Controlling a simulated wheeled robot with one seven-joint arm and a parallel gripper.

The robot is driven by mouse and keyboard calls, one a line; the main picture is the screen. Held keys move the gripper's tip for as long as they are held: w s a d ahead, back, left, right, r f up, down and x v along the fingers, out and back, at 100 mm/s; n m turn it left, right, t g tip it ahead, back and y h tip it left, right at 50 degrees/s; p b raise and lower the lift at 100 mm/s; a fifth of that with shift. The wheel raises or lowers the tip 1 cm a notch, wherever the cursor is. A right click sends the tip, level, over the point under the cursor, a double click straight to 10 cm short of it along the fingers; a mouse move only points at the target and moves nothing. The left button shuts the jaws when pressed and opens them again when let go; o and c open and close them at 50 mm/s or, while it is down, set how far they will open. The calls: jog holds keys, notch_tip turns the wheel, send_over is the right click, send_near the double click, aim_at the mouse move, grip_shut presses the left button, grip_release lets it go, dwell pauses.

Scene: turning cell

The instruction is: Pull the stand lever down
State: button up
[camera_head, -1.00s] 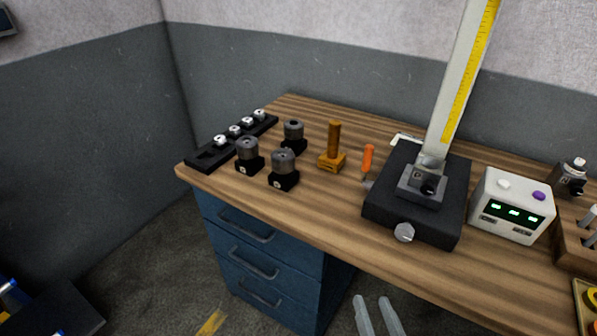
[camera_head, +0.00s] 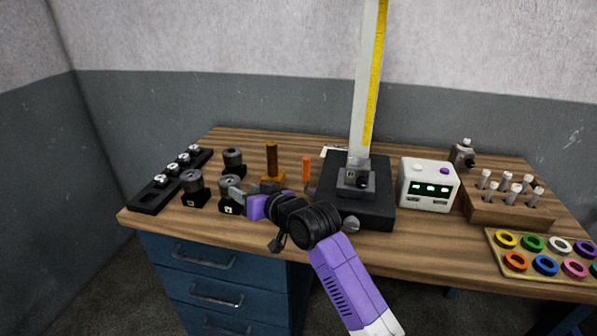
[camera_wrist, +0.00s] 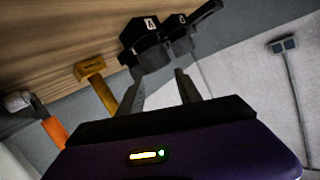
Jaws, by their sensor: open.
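A tall stand with a pale column (camera_head: 366,90) and yellow scale rises from a heavy black base (camera_head: 375,212) on the bench. A grey clamp block (camera_head: 357,181) sits at the column's foot, and a silver knob (camera_head: 351,225) is on the base's front. I cannot clearly make out a lever on the stand; my arm passes close in front of the base. My gripper (camera_head: 238,191) is left of the stand, by the front black block with a grey cylinder (camera_head: 231,207). In the wrist view my gripper (camera_wrist: 158,92) is open, with nothing between its fingers.
An amber upright handle on a base (camera_head: 272,160) and an orange-handled tool (camera_head: 306,168) stand between my gripper and the stand. A black rack (camera_head: 150,196) is far left. A white display box (camera_head: 429,185), wooden pin block (camera_head: 510,210) and ring tray (camera_head: 545,255) are right.

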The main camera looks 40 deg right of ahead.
jog(key=w+d+r+g, duration=0.2)
jog(key=w+d, duration=0.1)
jog(key=d, duration=0.1)
notch_tip(320, 180, up, 4)
jog(key=g+h, duration=0.2)
jog(key=g, duration=0.7)
send_over(305, 170)
jog(key=s, duration=0.1)
jog(key=shift+d+m, duration=0.25)
jog(key=shift+m, duration=0.15)
jog(key=shift+p+x, duration=0.45)
jog(key=shift+x, duration=3.4)
grip_shut()
